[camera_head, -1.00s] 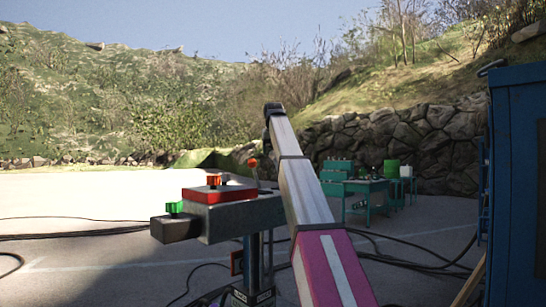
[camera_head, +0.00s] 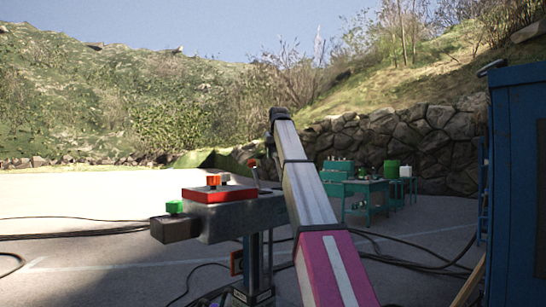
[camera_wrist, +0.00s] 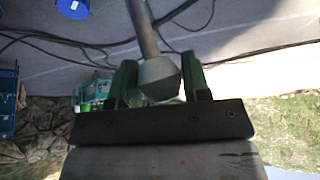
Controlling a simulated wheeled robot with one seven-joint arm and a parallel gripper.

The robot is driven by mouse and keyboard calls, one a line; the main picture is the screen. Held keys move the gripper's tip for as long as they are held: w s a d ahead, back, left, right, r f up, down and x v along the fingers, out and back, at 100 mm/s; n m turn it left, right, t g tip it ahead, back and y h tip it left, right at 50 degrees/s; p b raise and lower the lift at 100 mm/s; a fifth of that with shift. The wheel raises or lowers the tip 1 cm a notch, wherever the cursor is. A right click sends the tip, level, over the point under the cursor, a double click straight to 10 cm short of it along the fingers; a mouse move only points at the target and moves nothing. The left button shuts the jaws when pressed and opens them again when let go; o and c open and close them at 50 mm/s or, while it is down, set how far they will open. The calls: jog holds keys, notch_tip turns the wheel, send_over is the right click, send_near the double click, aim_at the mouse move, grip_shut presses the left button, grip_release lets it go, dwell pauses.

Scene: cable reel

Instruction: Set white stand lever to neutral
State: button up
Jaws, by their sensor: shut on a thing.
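A pale grey faceted knob (camera_wrist: 158,80) on a metal rod (camera_wrist: 142,28) sits between the two green fingers of my gripper (camera_wrist: 160,68) in the wrist view. My gripper is shut on this knob, which looks like the white lever's end. The rod runs up and slightly left in that view. In the head view my arm hides the gripper and this knob. The grey control stand (camera_head: 235,218) has a thin lever with an orange-red ball (camera_head: 252,163), a red-topped part with a red knob (camera_head: 214,180), and a green knob (camera_head: 175,206).
A blue container (camera_head: 517,185) stands at the right edge. Teal workbenches (camera_head: 365,188) stand behind, before a stone wall (camera_head: 435,150). Dark cables (camera_head: 90,233) lie across the paved ground. The ground at left is mostly open.

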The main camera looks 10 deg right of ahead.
jog(key=s+d, duration=0.1)
jog(key=s+d+t, duration=0.1)
jog(key=s+t+y, duration=0.1)
jog(key=s, duration=0.1)
jog(key=shift+d+r, duration=0.4)
jog(key=o, duration=1.3)
jog(key=v, duration=1)
jog(key=shift+s+d+r, duration=0.2)
jog(key=shift+s+r, duration=0.05)
jog(key=shift+r, duration=0.05)
